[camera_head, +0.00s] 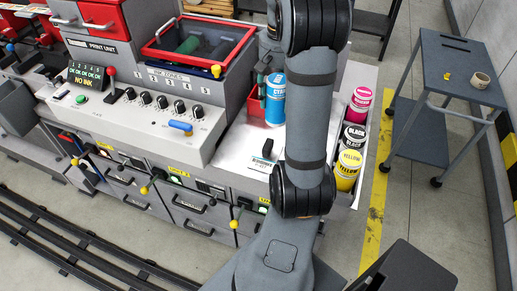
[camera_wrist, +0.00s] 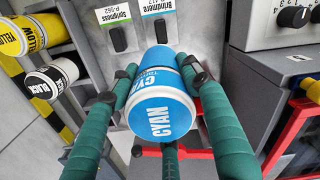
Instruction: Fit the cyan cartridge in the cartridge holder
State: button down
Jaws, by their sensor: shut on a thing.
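The cyan cartridge (camera_wrist: 158,95) is a blue cylinder with a white band, lettered CYAN. In the wrist view it lies between the teal fingers of my gripper (camera_wrist: 158,68), which is shut on it. In the head view the cyan cartridge (camera_head: 274,100) looks upright, beside a small red bracket (camera_head: 254,104) on the machine's right end, which looks like the cartridge holder. Red parts (camera_wrist: 200,154) show below the cartridge in the wrist view. Whether the cartridge touches or sits in the bracket I cannot tell. My arm hides most of my gripper in the head view.
Magenta (camera_head: 359,105), black (camera_head: 353,137) and yellow (camera_head: 347,168) cartridges stand in a rack at the machine's right edge. A grey cart (camera_head: 462,68) stands at right. A display (camera_head: 86,76) reads NO INK.

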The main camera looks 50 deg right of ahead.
jog(key=shift+w+a+f+p, duration=0.25)
jog(key=shift+w+a+f, duration=0.95)
jog(key=shift+a+f, duration=0.45)
jog(key=shift+w+a+f+p, duration=0.25)
jog(key=shift+w+a+f, duration=1)
jog(key=shift+f, duration=0.65)
jog(key=shift+w+a+f+p, duration=0.25)
jog(key=shift+w+a+f, duration=0.85)
jog(key=shift+a+f, duration=0.6)
jog(key=shift+d+f, duration=0.1)
jog(key=shift+d, duration=0.05)
jog(key=shift+f, duration=0.25)
jog(key=c, duration=1)
grip_release()
jog(key=shift+r, duration=0.1)
jog(key=shift+o, duration=0.6)
jog(key=shift+o, duration=0.4)
notch_tip(320, 180, up, 12)
jog(key=shift+r, duration=0.2)
